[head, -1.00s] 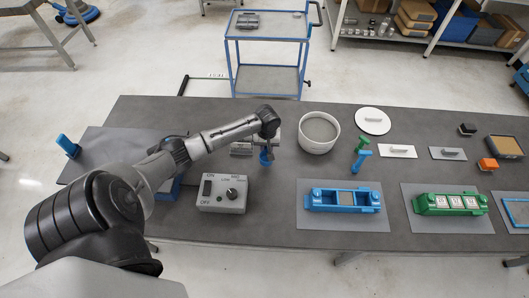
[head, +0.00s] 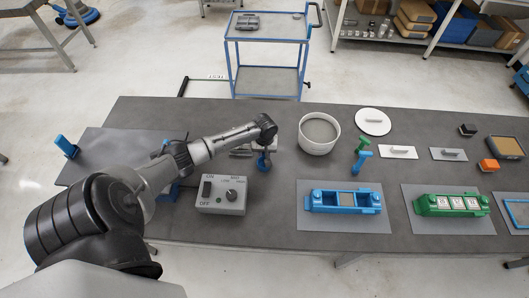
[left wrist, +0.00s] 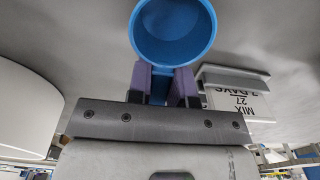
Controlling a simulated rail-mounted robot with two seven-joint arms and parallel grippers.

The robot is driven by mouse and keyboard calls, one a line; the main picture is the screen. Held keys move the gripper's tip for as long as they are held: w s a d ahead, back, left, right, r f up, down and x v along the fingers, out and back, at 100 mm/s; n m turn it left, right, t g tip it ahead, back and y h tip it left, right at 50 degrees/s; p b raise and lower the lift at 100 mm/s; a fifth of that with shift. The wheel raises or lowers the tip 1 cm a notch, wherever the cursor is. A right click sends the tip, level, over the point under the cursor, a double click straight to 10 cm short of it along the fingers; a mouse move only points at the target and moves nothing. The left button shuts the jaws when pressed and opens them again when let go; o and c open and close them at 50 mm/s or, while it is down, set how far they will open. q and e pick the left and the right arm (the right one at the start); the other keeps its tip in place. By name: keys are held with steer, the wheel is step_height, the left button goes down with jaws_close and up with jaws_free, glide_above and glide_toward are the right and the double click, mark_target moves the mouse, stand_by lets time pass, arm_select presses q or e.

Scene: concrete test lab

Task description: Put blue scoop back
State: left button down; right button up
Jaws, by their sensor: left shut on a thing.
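My left gripper (head: 265,151) is shut on the blue scoop (head: 264,163). In the left wrist view the scoop's round, hollow blue cup (left wrist: 172,30) shows just beyond the fingers (left wrist: 165,84), with its open side facing the camera. The handle is mostly hidden by the fingers. The scoop is over the table between the control box and the white round pan; I cannot tell whether it touches the table. My right gripper is not in view.
The white pan (head: 305,140) stands right of my left gripper. A grey control box (head: 222,205) stands nearer. Green (head: 361,146) and blue (head: 362,163) upright tools stand right of the pan. Blue (head: 325,208) and green (head: 430,212) moulds lie on mats. A labelled block (left wrist: 240,100) is close by.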

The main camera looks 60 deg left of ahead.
arm_select(q)
steer(key=c, duration=1)
jaws_free()
steer(key=shift+c, duration=0.2)
step_height(320, 180, up, 12)
steer(key=p, duration=0.2)
steer(key=s+d+f+m, duration=0.2)
steer(key=s+d+m, duration=0.1)
steer(key=d, duration=0.3)
steer(key=s+d+f+m, duration=0.2)
steer(key=s+d+f, duration=0.1)
steer(key=d, duration=0.4)
steer(key=s+d+f+m+t, duration=0.1)
steer(key=s+d+f+m, duration=0.1)
steer(key=s+d, duration=0.3)
steer(key=shift+d+f+m, duration=0.2)
steer(key=shift+d+m, duration=0.6)
steer(key=shift+d, duration=0.2)
steer(key=s+d+r+m+t, duration=0.2)
steer(key=s+d+r+m, duration=0.3)
steer(key=s+d, duration=0.5)
steer(key=shift+s+r+t, duration=0.3)
steer(key=shift+s+r, duration=0.2)
steer(key=shift+r, duration=0.6)
